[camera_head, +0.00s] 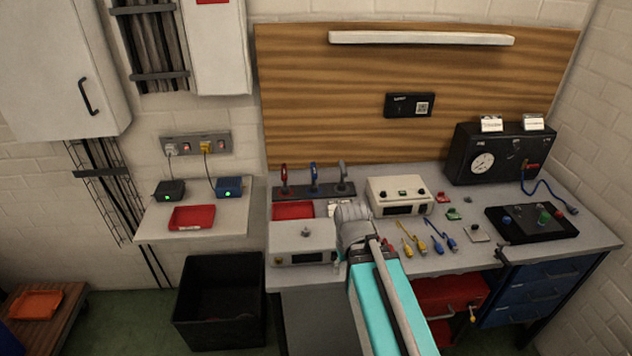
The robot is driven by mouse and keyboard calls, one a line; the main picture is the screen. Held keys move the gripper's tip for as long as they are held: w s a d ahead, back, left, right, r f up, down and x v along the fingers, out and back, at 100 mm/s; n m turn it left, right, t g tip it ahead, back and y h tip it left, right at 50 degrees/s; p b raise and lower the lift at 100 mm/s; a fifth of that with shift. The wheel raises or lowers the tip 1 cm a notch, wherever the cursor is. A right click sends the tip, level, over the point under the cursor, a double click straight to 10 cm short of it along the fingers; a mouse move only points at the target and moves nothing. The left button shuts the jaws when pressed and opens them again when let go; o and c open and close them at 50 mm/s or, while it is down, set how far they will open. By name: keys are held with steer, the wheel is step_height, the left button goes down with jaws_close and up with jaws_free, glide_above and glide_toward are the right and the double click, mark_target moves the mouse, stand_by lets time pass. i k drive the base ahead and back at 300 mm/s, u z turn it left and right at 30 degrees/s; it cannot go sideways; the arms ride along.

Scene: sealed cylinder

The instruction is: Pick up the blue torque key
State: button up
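A blue-handled key (314,175) stands upright in a dark rack at the back left of the workbench. A red-handled key (284,177) stands to its left and a grey one (342,176) to its right. My arm reaches in from the lower right. Its grey end with my gripper (350,212) is over the bench, in front of the rack and apart from the blue key. The fingers cannot be made out, so I cannot tell whether they are open or shut.
A pale box (303,243) and a red tray (293,211) sit in front of the rack. A cream device (399,196) stands right of my gripper. Cables with yellow and blue ends (424,240) lie farther right. A black bin (219,302) stands on the floor at left.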

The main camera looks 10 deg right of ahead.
mark_target(313, 188)
steer(key=k, duration=0.45)
steer(key=u, duration=0.3)
steer(key=i, duration=1.3)
steer(key=z, duration=0.4)
